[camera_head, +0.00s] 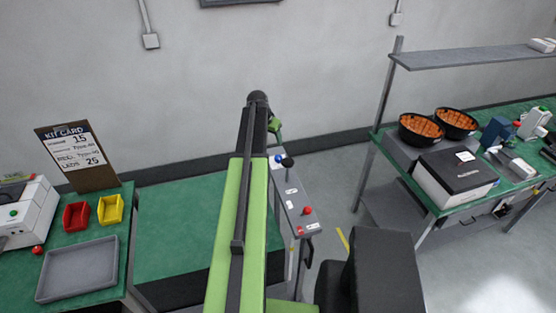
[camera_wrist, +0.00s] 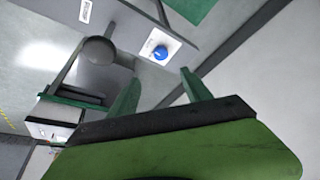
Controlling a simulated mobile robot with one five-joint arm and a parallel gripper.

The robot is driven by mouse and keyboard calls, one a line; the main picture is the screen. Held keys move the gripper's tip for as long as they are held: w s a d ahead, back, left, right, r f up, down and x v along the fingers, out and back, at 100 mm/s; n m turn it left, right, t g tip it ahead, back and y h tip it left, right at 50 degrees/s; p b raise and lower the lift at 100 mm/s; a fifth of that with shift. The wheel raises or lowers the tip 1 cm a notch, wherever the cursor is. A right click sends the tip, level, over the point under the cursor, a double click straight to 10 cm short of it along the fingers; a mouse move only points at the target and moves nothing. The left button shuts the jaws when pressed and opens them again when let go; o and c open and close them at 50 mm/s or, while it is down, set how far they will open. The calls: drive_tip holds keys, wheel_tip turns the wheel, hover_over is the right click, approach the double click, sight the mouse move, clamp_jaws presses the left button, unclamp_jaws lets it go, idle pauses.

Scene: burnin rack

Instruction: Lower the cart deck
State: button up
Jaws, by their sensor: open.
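The cart's green deck (camera_head: 178,232) is left of my arm in the head view, close to the level of the green bench beside it. A grey control panel (camera_head: 296,205) along its right side carries a blue button (camera_head: 278,158), a black ball-topped lever (camera_head: 287,162) and red buttons (camera_head: 307,210). My gripper (camera_head: 274,126) is at the panel's far end, partly hidden by my arm. In the wrist view my gripper (camera_wrist: 160,77) is open and empty. The blue button (camera_wrist: 160,52) appears just beyond and between the fingertips, with the dark lever ball (camera_wrist: 98,50) to the left.
The left green bench holds a grey tray (camera_head: 78,270), red bin (camera_head: 76,214), yellow bin (camera_head: 110,209) and kit card (camera_head: 78,155). The right bench carries a white-and-black box (camera_head: 456,178) and bowls (camera_head: 421,129). Open floor (camera_head: 335,190) lies between cart and right bench.

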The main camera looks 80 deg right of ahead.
sight(279, 157)
drive_tip(key=b+x, duration=1.4)
drive_tip(key=x, duration=0.2)
drive_tip(key=shift+f+b, duration=0.35)
drive_tip(key=shift+f, duration=0.05)
drive_tip(key=shift+r, duration=0.1)
